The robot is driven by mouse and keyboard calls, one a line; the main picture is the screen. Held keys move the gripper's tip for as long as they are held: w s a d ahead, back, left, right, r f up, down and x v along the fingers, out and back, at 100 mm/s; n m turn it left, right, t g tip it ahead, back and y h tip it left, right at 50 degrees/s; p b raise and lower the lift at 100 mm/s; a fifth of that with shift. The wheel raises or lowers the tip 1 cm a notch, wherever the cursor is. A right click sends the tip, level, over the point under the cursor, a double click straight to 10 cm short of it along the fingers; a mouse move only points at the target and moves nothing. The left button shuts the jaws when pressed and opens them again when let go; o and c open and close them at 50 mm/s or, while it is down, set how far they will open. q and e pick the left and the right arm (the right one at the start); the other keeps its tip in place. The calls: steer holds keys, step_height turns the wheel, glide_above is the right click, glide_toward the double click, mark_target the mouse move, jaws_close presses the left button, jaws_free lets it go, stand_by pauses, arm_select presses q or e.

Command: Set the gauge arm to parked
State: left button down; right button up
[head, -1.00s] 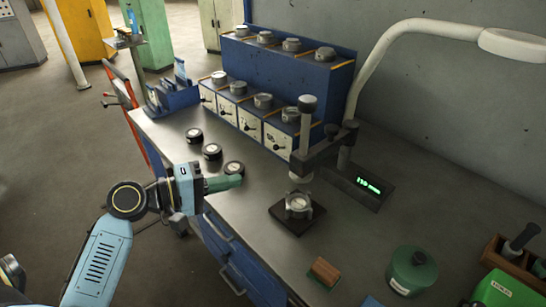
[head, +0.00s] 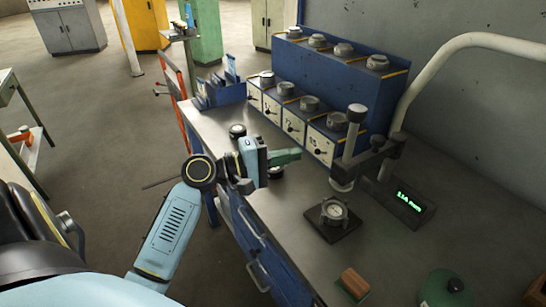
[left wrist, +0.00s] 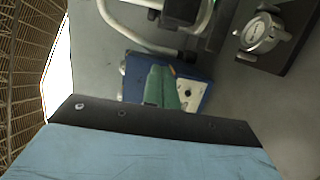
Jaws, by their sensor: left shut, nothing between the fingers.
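The gauge arm is a dark arm (head: 373,155) on an upright grey post (head: 353,133), above the bench. A lit green readout box (head: 405,203) sits at its foot. Below the post, a round dial (head: 334,210) in a clamp rests on a dark square plate (head: 321,228). My left gripper (head: 296,155) has green fingers, shut and empty. It is over the bench, left of the post and in front of the drawer fronts, apart from the arm. In the left wrist view its green fingers (left wrist: 161,87) overlap a blue box with a knob (left wrist: 196,92). My right gripper is not in view.
A blue rack (head: 350,85) with several round grey pieces stands along the back. A brown block (head: 354,281) and a green canister (head: 444,287) are at the front. A white lamp arm (head: 452,52) curves at right.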

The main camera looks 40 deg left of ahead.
arm_select(q)
steer(key=d, duration=0.2)
steer(key=w+d, duration=0.1)
steer(key=d+p, duration=0.1)
steer(key=d, duration=0.1)
steer(key=shift+w+d, duration=0.35)
steer(key=shift+s+d, duration=0.1)
steer(key=shift+d, duration=0.05)
